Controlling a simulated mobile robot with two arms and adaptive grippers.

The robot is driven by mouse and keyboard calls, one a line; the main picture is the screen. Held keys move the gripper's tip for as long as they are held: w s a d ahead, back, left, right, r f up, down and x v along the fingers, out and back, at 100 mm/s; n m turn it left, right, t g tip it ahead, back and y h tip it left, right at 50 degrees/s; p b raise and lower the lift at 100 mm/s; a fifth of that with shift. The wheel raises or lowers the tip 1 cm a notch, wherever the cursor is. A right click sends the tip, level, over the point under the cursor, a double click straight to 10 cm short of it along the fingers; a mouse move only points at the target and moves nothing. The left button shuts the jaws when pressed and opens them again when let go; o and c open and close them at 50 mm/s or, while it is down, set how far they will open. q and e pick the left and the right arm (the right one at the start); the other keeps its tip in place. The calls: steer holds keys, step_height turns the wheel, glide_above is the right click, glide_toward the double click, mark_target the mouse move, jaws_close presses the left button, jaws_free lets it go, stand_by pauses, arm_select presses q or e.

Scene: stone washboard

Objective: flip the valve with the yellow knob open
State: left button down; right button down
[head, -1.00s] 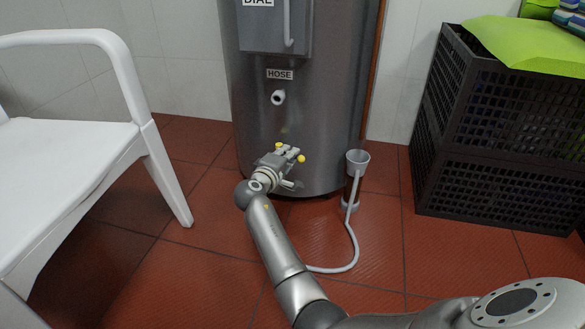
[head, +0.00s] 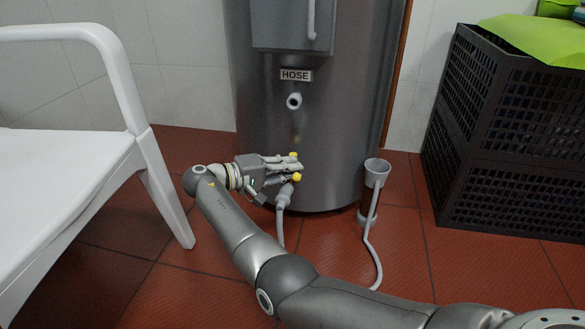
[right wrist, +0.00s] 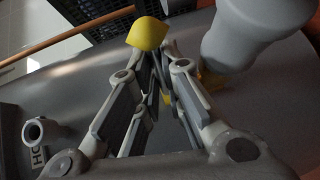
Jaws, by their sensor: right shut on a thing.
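The valve is low on the front of the grey tank (head: 330,130), mostly hidden by my right gripper. Two yellow knob ends show in the head view, an upper one (head: 293,155) and a lower one (head: 297,177), close to the fingertips. My right gripper (head: 286,167) reaches in from the left, pointing right, shut on the valve's handle. In the right wrist view a yellow knob (right wrist: 147,36) is at the fingertips, and a smaller yellow patch shows between the fingers. How far the handle is turned is unclear. My left gripper is out of view.
A grey hose end (head: 284,194) is just below the gripper. Above is the HOSE outlet (head: 294,101). A grey cup (head: 377,172) with a hose stands to the right. A white chair (head: 80,170) is left, black crates (head: 500,150) right. Red floor lies between.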

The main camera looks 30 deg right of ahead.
steer(key=shift+s+f+m+g, duration=0.3)
steer(key=shift+g, duration=0.3)
steer(key=c, duration=1.5)
jaws_free()
steer(key=shift+d, duration=0.1)
steer(key=shift+c, duration=0.2)
steer(key=shift+r, duration=0.1)
steer(key=shift+a+r, duration=0.15)
steer(key=shift+a, duration=0.4)
steer(key=a+r, duration=0.1)
steer(key=a, duration=0.5)
steer(key=shift+a, duration=0.2)
steer(key=shift+r, duration=0.1)
